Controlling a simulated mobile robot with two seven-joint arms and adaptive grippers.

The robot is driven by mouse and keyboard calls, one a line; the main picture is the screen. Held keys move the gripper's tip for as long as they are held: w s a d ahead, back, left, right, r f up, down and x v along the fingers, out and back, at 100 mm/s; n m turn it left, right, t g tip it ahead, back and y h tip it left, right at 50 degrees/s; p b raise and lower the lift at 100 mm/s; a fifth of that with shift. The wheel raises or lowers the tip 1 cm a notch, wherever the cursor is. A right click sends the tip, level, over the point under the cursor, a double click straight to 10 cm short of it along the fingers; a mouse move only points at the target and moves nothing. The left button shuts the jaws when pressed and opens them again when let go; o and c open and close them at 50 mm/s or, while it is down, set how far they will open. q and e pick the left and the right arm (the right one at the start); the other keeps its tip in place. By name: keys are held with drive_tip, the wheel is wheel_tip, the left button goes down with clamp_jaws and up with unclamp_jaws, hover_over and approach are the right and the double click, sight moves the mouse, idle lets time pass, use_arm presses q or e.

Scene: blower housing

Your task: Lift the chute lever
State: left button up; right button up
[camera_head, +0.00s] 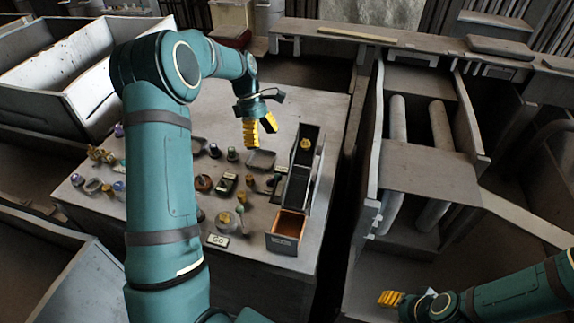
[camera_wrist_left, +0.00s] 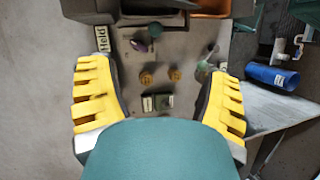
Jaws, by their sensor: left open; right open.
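A dark narrow chute (camera_head: 298,180) stands at the right side of the grey table. A round gold piece (camera_head: 305,144) sits in its upper part. An orange-lined bin (camera_head: 287,228) is at its near end. I cannot make out for certain which part is the chute lever. My left gripper (camera_head: 261,131) is open and empty above the table, left of the chute's upper end. Its spread yellow fingers show in the left wrist view (camera_wrist_left: 160,75), with nothing between them touching. My right gripper (camera_head: 391,298) is low at the lower right, away from the chute, open.
Many small knobs and parts crowd the table (camera_head: 300,105), including a dark tray (camera_head: 261,159). A "Go" label (camera_head: 218,240) lies near the front, and a "Hold" label (camera_wrist_left: 101,38) shows in the wrist view. Grey bins (camera_head: 60,85) stand left; a roller frame (camera_head: 430,180) stands right.

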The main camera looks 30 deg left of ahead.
sight(275, 177)
use_arm(q)
drive_tip(key=x, duration=1.3)
drive_tip(key=shift+s+d+f, duration=0.1)
drive_tip(key=shift+d+f, duration=0.05)
drive_tip(key=shift+f, duration=0.15)
clamp_jaws()
drive_tip(key=shift+f, duration=0.1)
